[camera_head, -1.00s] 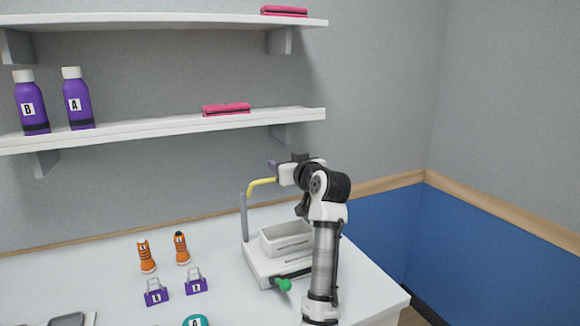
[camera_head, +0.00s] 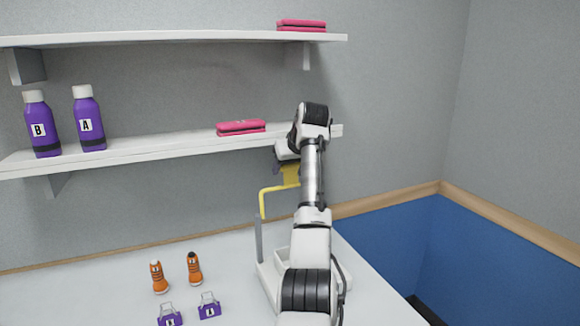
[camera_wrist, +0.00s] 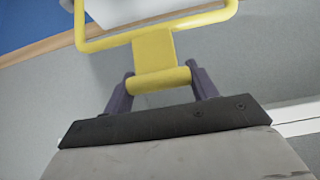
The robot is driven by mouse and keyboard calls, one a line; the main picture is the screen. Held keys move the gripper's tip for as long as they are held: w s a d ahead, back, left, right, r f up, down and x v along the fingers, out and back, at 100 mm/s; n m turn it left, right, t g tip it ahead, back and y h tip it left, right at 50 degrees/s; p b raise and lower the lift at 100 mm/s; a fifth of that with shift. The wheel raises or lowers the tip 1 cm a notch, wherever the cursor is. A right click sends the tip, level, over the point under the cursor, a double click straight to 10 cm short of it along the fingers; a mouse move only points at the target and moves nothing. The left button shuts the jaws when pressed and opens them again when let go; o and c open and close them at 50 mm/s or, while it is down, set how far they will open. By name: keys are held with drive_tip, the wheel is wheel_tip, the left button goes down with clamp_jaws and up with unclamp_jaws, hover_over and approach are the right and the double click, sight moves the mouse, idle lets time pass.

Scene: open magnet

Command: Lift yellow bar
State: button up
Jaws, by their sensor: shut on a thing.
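The yellow bar (camera_head: 266,190) is a bent frame with a flat plate and a thick round grip. In the wrist view the bar's grip (camera_wrist: 158,80) lies between the two dark fingers of my gripper (camera_wrist: 160,82), which is shut on it. In the head view my gripper (camera_head: 282,170) is at the bar's raised plate, below the lower shelf. The bar's left end meets the grey post (camera_head: 259,235) of the white device on the table. My arm hides much of the device and the bar's right side.
The lower shelf (camera_head: 180,145) is close above my gripper and holds purple bottles (camera_head: 88,118) and a pink case (camera_head: 241,128). Orange shoe-like items (camera_head: 194,268) and purple items (camera_head: 209,305) stand on the white table (camera_head: 120,280). A grey wall is behind.

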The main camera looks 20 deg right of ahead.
drive_tip(key=shift+w+f+g, duration=0.35)
drive_tip(key=shift+w+g, duration=0.05)
drive_tip(key=shift+g, duration=0.1)
drive_tip(key=o, duration=1.4)
drive_tip(key=shift+r, duration=0.1)
drive_tip(key=shift+r, duration=0.15)
drive_tip(key=b+v, duration=0.3)
drive_tip(key=v, duration=1)
drive_tip(key=shift+s+r, duration=0.15)
drive_tip(key=shift+s, duration=0.1)
